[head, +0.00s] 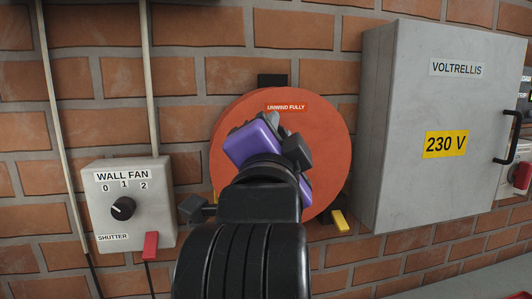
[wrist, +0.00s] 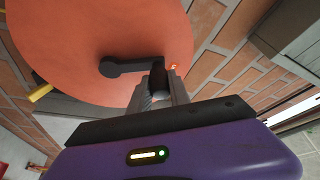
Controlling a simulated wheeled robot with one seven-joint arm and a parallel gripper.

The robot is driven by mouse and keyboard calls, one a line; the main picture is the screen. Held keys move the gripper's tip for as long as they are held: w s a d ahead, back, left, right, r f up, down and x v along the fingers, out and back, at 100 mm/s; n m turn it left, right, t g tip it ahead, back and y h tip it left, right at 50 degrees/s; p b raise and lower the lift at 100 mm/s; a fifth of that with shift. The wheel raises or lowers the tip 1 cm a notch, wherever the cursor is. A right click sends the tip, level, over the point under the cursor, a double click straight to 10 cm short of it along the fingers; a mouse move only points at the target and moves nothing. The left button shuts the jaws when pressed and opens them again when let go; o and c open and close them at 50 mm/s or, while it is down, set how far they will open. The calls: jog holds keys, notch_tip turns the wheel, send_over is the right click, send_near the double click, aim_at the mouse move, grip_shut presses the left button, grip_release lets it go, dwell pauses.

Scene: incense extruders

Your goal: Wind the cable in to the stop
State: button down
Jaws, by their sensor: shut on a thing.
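The cable reel is a round orange drum (head: 330,140) on the brick wall, with a label reading "UNWIND FULLY" (head: 286,107). Its orange face (wrist: 70,35) fills the upper left of the wrist view. A black crank arm (wrist: 130,66) runs across that face from a round hub to a dark handle (wrist: 158,80). My gripper (wrist: 160,92) is shut on this crank handle, with a grey finger on either side. In the head view my purple gripper body (head: 252,143) covers the drum's middle and hides the crank. No run of cable can be made out clearly.
A yellow piece (head: 340,220) sticks out at the drum's lower right. Left is a grey wall fan box (head: 128,180) with a dial and red lever (head: 150,246). Right, a large grey 230 V cabinet (head: 440,120) juts from the wall close to the drum.

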aim_at(299, 127)
jog(key=m, duration=0.1)
jog(key=d+m, duration=0.1)
jog(key=d+m+g+h, duration=0.1)
jog(key=shift+w+r+m+b, duration=0.3)
jog(key=shift+r+b, duration=0.05)
jog(key=shift+b, duration=0.05)
jog(key=shift+w+d+m+g, duration=0.15)
jog(key=shift+d+m+g, duration=0.45)
jog(key=shift+m, duration=0.3)
jog(key=shift+d, duration=0.15)
jog(key=c, duration=1.2)
grip_release()
jog(key=s+b, duration=0.1)
jog(key=s, duration=0.6)
jog(key=shift+s+a+f+b, duration=0.2)
jog(key=shift+s+a+b, duration=0.15)
jog(key=shift+a, duration=0.1)
